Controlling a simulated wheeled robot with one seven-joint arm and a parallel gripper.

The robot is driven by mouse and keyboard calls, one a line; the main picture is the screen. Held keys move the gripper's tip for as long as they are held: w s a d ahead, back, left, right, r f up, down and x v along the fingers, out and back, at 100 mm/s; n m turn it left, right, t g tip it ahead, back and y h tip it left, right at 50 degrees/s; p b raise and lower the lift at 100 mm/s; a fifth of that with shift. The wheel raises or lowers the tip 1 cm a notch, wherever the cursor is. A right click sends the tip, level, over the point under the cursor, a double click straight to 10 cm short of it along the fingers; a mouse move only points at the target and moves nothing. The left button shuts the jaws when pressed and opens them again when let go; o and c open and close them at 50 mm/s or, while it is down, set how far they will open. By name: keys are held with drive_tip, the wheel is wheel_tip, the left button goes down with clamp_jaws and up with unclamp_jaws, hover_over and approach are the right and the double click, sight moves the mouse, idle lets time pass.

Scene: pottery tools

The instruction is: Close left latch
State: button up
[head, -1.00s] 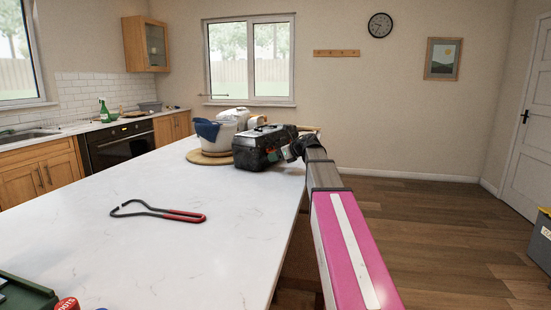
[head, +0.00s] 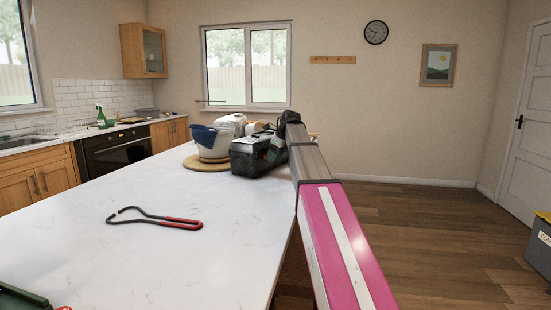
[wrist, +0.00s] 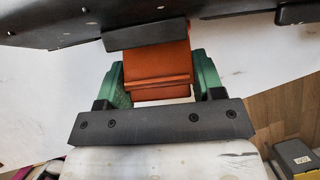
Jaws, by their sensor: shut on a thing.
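The dark toolbox (head: 247,160) stands near the far right edge of the white counter. In the wrist view its dark edge (wrist: 60,27) runs across the top. An orange latch (wrist: 155,65) hangs from that edge under a dark hinge piece. My gripper (wrist: 158,85) has green fingers on both sides of the latch and is shut on it. In the head view my gripper (head: 274,150) is at the toolbox's right front, small and partly hidden by my arm. I cannot tell there how the latch sits. A second latch is not clearly seen.
A white bucket (head: 212,142) with a blue cloth (head: 203,134) stands on a round wooden board (head: 191,163) left of the toolbox. A red-handled wire tool (head: 182,223) lies on the counter (head: 150,260). A dark green object (head: 20,298) is at front left. The counter's middle is mostly clear.

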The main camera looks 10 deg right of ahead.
idle(0.3)
drive_tip(key=o, duration=0.9)
drive_tip(key=shift+r, duration=0.15)
drive_tip(key=v, duration=1)
drive_tip(key=shift+r, duration=0.4)
